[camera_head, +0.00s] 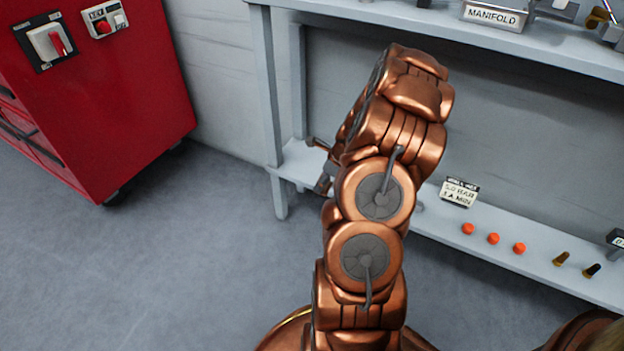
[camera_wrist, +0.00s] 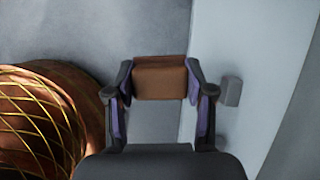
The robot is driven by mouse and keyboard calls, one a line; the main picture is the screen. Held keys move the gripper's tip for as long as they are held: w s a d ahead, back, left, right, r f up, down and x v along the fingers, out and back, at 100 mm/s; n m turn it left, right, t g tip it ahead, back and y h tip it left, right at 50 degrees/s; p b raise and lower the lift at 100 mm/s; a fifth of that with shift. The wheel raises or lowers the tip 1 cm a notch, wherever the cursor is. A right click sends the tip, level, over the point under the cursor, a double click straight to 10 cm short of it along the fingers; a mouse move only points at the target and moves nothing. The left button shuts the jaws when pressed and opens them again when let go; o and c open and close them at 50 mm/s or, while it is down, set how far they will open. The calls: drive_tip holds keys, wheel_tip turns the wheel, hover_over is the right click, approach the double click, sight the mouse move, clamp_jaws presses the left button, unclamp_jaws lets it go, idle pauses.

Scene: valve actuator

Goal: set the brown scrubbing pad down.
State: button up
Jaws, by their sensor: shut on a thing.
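The brown scrubbing pad (camera_wrist: 160,79) is a small brown block in the wrist view. My gripper (camera_wrist: 160,88) is shut on it, with one dark, purple-lined finger at each side. The pad shows over the grey floor, just left of the pale shelf's edge; its height cannot be told. In the head view my copper arm hides most of the gripper and the pad cannot be made out clearly.
A low pale shelf (camera_head: 530,259) bears a small sign (camera_head: 459,192), several orange pieces (camera_head: 493,239) and brass fittings (camera_head: 561,258). Above it is a bench (camera_head: 450,35) with a manifold sign (camera_head: 494,15). A red cabinet (camera_head: 130,100) stands left. Open floor (camera_head: 150,270) lies between.

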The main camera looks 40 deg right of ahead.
drive_tip(key=shift+s+d+f+m+b, duration=0.15)
drive_tip(key=shift+d+f+m, duration=0.05)
drive_tip(key=shift+f, duration=0.2)
drive_tip(key=shift+s+d+f+m+b, duration=0.1)
drive_tip(key=shift+d+f+m+b, duration=0.1)
drive_tip(key=shift+f, duration=0.15)
drive_tip(key=shift+w+d, duration=0.2)
drive_tip(key=shift+w, duration=0.05)
drive_tip(key=w+d+b, duration=0.1)
drive_tip(key=w+d, duration=0.1)
drive_tip(key=w, duration=0.2)
drive_tip(key=w+d+f+b, duration=0.1)
drive_tip(key=w+d+b, duration=0.1)
drive_tip(key=w, duration=0.3)
drive_tip(key=w+d+b, duration=0.1)
drive_tip(key=w+d, duration=0.2)
drive_tip(key=w, duration=0.1)
drive_tip(key=shift+w+d+f+b, duration=0.1)
drive_tip(key=shift+w+f+b, duration=0.1)
drive_tip(key=shift+b, duration=0.2)
drive_tip(key=shift+f+b, duration=1.15)
drive_tip(key=shift+f, duration=0.65)
drive_tip(key=o, duration=1.1)
